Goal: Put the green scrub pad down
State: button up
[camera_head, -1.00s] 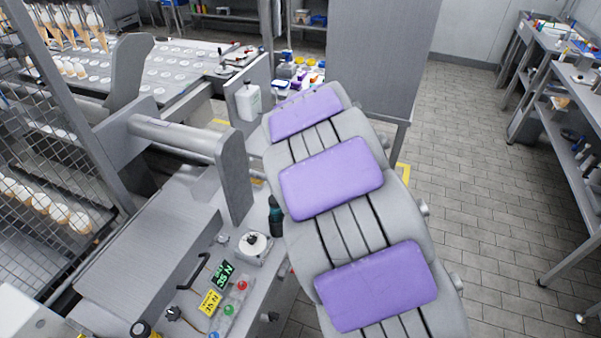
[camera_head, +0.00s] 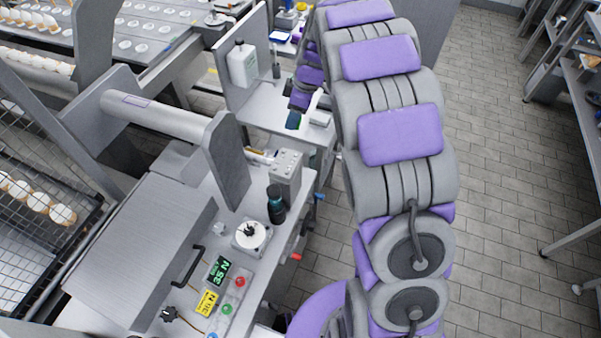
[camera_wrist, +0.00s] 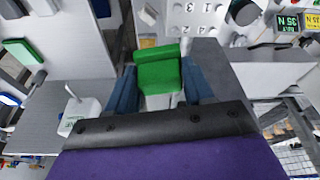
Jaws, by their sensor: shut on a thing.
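The green scrub pad (camera_wrist: 158,68) is between the two blue fingers of my gripper (camera_wrist: 160,80) in the wrist view, and my gripper is shut on it. In the head view my gripper (camera_head: 298,101) is at the end of my grey and purple arm, over or beside a grey worktop (camera_head: 258,117).
A white bottle (camera_head: 242,65) stands on the worktop left of my gripper. Another green-topped item (camera_wrist: 20,51) shows at left in the wrist view.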

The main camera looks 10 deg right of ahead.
jog(key=n, duration=0.1)
jog(key=w+d+n, duration=0.1)
jog(key=n, duration=0.1)
jog(key=d+n+g, duration=0.1)
jog(key=shift+w+n, duration=0.25)
jog(key=shift+n, duration=0.05)
jog(key=shift+w+d+f+n+g+p, duration=0.15)
jog(key=shift+d+n+g+p, duration=0.25)
jog(key=shift+n, duration=0.6)
notch_tip(320, 180, down, 28)
jog(key=b, duration=0.3)
jog(key=o, duration=0.7)
